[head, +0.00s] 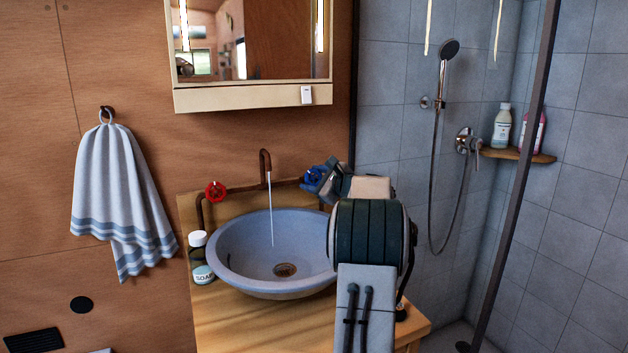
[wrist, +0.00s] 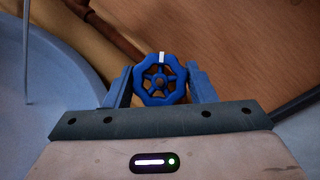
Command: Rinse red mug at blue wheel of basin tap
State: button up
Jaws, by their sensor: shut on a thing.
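The blue wheel (wrist: 161,91) of the basin tap sits between the two fingers of my gripper (wrist: 160,84), which is shut on it. In the head view the blue wheel (head: 313,174) shows at the right of the tap, partly covered by my gripper (head: 318,180). The tap spout (head: 265,158) stands behind the basin (head: 235,238), and a thin stream of water (head: 271,215) falls from it into the bowl. A red wheel (head: 215,191) is at the left of the tap. I see no red mug in either view.
A soap bottle (head: 200,258) stands left of the basin on the wooden counter (head: 235,325). A mirror cabinet (head: 250,98) hangs above. A striped towel (head: 118,195) hangs at left. The shower, with a shelf (head: 520,155) of bottles, is at right behind a dark post (head: 515,180).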

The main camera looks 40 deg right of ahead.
dwell(0.3)
jog(key=o, duration=1)
jog(key=shift+c, duration=0.2)
jog(key=s+d+r, duration=0.1)
jog(key=s, duration=1.2)
jog(key=shift+s+d+r, duration=0.15)
jog(key=shift+s+r, duration=0.15)
jog(key=shift+s, duration=0.05)
